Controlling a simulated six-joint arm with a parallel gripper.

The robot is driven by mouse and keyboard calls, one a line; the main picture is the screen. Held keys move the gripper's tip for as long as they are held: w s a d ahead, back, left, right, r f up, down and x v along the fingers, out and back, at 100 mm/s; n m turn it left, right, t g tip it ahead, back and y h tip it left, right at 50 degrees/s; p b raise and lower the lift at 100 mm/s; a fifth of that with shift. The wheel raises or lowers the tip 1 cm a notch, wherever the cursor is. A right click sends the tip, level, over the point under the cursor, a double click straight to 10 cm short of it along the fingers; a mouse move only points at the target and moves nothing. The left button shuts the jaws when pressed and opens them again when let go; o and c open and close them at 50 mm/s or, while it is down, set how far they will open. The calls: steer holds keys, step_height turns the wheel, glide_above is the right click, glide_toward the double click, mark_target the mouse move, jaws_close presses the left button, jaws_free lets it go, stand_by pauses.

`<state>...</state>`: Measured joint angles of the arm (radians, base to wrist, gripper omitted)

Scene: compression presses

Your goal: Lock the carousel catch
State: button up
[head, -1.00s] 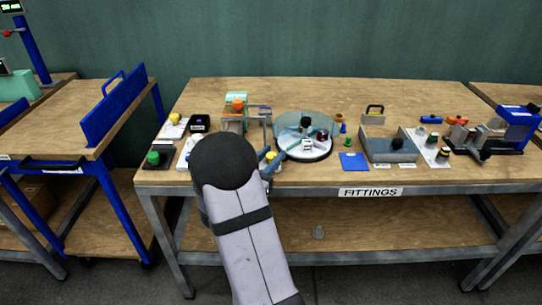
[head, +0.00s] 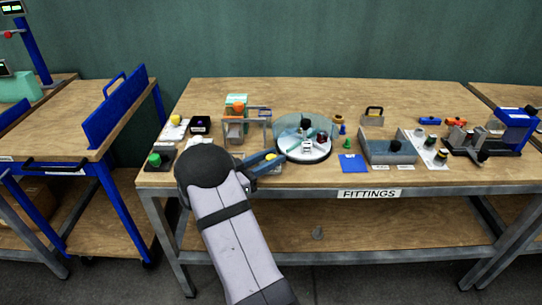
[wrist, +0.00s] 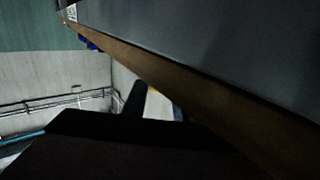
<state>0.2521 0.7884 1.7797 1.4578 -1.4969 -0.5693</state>
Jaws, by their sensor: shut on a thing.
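The carousel (head: 322,152) is a round pale disc on the bench with a clear curved guard behind it. Small pieces stand on it, among them a black knob and a dark red one. My gripper (head: 278,158) reaches from the front left to the carousel's left front edge. Its blue jaws are shut on a small yellow piece there, which seems to be the catch; they hide most of it, so its position cannot be told. The wrist view is dark and shows no clear fingertips or catch.
A blue plate (head: 353,162) and a grey box (head: 388,150) are to the right. The bench's wooden edge (wrist: 170,80) runs close across the wrist view.

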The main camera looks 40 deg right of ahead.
steer(key=shift+m+g, duration=0.8)
steer(key=shift+g, duration=0.4)
steer(key=o, duration=1)
steer(key=shift+o, duration=0.2)
steer(key=shift+v, duration=3.65)
steer(key=shift+w+r, duration=0.1)
